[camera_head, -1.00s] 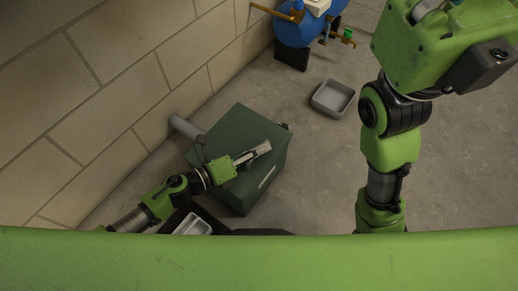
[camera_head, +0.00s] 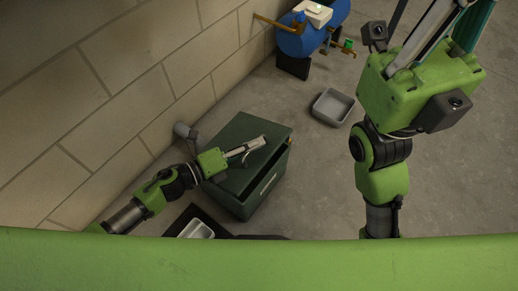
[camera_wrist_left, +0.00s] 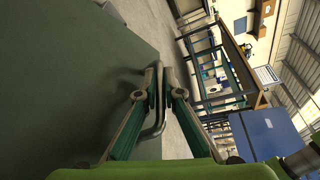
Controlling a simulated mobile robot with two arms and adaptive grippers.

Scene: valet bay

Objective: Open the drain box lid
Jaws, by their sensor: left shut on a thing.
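The drain box (camera_head: 257,193) is a dark green box on the floor beside the block wall. Its flat green lid (camera_head: 245,130) sits slightly raised along the right edge, with a dark gap beneath. My left gripper (camera_head: 258,143) lies over the lid near that edge. In the left wrist view its two fingers (camera_wrist_left: 155,95) are closed around a bent metal handle (camera_wrist_left: 159,110) beside the lid's green surface (camera_wrist_left: 60,80). My right arm is at the right; its gripper (camera_head: 455,40) points up and its fingertips are cut off by the frame.
A grey tray (camera_head: 333,107) lies on the floor right of the box. A blue tank (camera_head: 308,38) with brass fittings stands at the back by the wall. A grey pipe (camera_head: 184,131) is at the wall behind the box. Concrete floor on the right is free.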

